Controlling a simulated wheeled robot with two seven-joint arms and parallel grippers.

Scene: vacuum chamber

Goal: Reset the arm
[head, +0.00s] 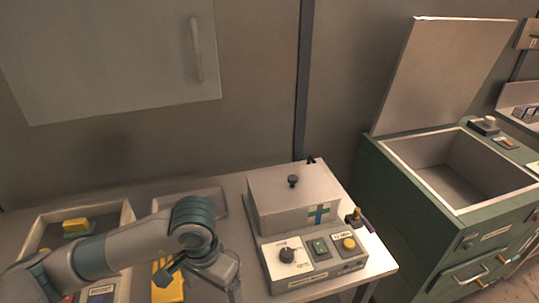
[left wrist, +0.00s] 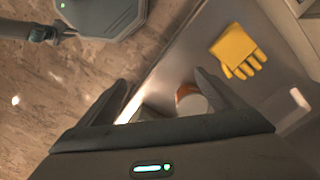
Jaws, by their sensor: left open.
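My left arm (head: 120,250) comes in from the left over the table and bends down at its wrist. The left gripper (left wrist: 162,88) shows in the left wrist view with its two dark fingers spread apart. Nothing is held between them. A white round-topped object with an orange side (left wrist: 192,102) lies beyond the fingers, near the right one. In the head view the fingertips are hard to make out below the wrist. A grey jointed part (left wrist: 45,33) at the top left of the wrist view seems to be my right gripper; its jaws are too small to read.
A yellow glove (head: 168,283) lies on the table (head: 235,185) beside the arm. A lidded box (head: 292,200) and a control panel (head: 312,262) stand to the right. A tray (head: 45,222) holds a yellow block. A green cabinet (head: 400,195) with an open bin stands farther right.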

